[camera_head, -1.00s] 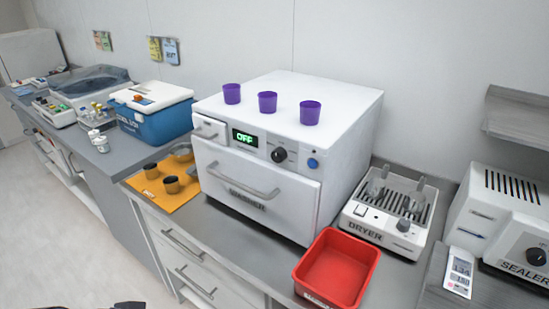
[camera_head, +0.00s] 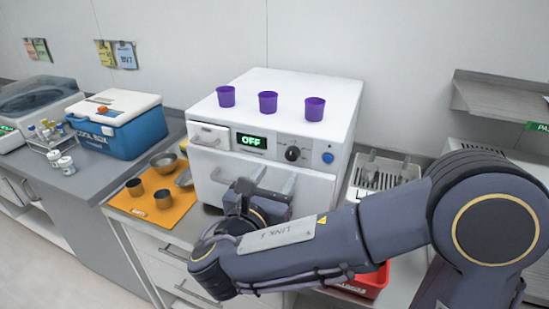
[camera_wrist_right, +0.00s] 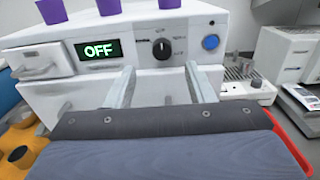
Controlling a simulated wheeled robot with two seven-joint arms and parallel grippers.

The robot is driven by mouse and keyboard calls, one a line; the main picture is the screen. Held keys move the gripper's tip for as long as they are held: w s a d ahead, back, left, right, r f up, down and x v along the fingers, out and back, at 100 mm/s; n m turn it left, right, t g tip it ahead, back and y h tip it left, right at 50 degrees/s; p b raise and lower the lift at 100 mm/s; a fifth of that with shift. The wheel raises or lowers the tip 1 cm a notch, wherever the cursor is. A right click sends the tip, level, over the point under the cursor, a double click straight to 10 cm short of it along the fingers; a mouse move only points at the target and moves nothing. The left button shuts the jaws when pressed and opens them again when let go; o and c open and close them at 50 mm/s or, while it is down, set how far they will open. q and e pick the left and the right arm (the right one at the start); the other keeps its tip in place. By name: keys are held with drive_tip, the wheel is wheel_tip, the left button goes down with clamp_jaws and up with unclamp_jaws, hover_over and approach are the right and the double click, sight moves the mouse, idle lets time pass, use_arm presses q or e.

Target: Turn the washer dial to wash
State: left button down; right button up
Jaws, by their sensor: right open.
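The white washer (camera_head: 318,130) stands on the counter with its lit display (camera_head: 251,141) reading OFF. Its black dial (camera_head: 293,154) sits right of the display, with a blue button (camera_head: 328,158) further right. In the right wrist view the dial (camera_wrist_right: 162,49) is ahead, just above and between the two fingers. My right gripper (camera_wrist_right: 160,85) is open and empty, its fingers apart and pointing toward the washer front, not touching the dial. In the head view my right gripper (camera_head: 258,190) is in front of the washer door, partly hiding the handle. My left gripper is not in view.
Several purple cups (camera_head: 268,102) stand on the washer top. An orange mat (camera_head: 150,203) with dark cups and metal bowls lies left, near a blue cool box (camera_head: 130,130).

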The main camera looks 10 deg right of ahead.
sight(291, 156)
drive_tip(key=p+x, duration=0.1)
drive_tip(key=x, duration=0.6)
drive_tip(key=shift+w+d, duration=0.15)
drive_tip(key=shift+d, duration=0.1)
drive_tip(key=shift+f, duration=0.1)
drive_tip(key=c, duration=1)
